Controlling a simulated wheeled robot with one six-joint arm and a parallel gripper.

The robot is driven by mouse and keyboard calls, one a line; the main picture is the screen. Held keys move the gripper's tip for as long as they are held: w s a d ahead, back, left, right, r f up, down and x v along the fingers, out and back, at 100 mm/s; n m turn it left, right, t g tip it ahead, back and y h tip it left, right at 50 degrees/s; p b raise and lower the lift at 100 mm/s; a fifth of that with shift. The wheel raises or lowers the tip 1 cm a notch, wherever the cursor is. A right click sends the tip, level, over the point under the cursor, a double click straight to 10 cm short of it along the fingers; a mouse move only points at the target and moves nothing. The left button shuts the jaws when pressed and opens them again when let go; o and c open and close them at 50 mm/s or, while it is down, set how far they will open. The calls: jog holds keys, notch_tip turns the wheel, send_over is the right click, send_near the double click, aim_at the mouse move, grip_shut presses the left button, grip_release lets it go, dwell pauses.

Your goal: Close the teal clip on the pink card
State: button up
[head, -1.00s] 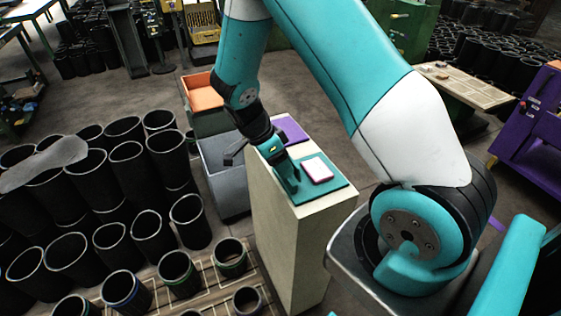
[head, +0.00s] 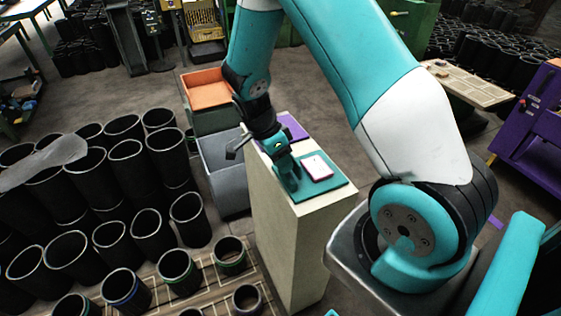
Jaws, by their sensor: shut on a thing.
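The pink card (head: 317,168), pale with a pink edge, lies on a teal mat (head: 325,188) on top of a narrow cream stand. My gripper (head: 290,183) points down at the left side of the mat, just left of the card. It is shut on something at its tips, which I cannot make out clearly. I cannot pick out the teal clip apart from the teal of the gripper and mat.
The cream stand (head: 275,220) has a purple mat (head: 294,128) at its far end. A grey bin (head: 222,165) and an orange-topped bin (head: 207,92) stand behind left. Black rubber sleeves (head: 140,230) crowd the left floor. A purple cart (head: 535,135) stands at right.

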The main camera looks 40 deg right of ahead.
aim_at(292, 155)
jog(key=y, duration=0.1)
jog(key=d+y, duration=0.1)
jog(key=y, duration=0.1)
jog(key=shift+s+d+r+t, duration=0.2)
jog(key=shift+d+r+t, duration=0.1)
jog(key=shift+r+t, duration=0.1)
jog(key=y, duration=0.1)
jog(key=d+t+y+p, duration=0.1)
jog(key=shift+s+d+r+n+y, duration=0.1)
jog(key=shift+s+d+n+y, duration=0.1)
jog(key=shift+n+y, duration=0.15)
jog(key=y, duration=0.1)
jog(key=d+y+p, duration=0.1)
jog(key=y, duration=0.1)
jog(key=d+t+y, duration=0.1)
jog(key=shift+s+f+n+y, duration=0.25)
jog(key=shift+s+n, duration=0.05)
jog(key=shift+n, duration=0.05)
jog(key=y, duration=0.1)
jog(key=d+f+y, duration=0.1)
jog(key=y, duration=0.1)
jog(key=shift+s+d+t+p, duration=0.2)
jog(key=shift+t+p, duration=0.1)
jog(key=shift+s+d+f+n+t+y+b, duration=0.15)
jog(key=shift+d+f+n+y+b, duration=0.15)
jog(key=shift+y, duration=0.55)
jog(key=shift+d+f+n+t+y+b, duration=0.2)
jog(key=shift+f+y, duration=0.15)
jog(key=shift+y, duration=0.5)
jog(key=o, duration=0.9)
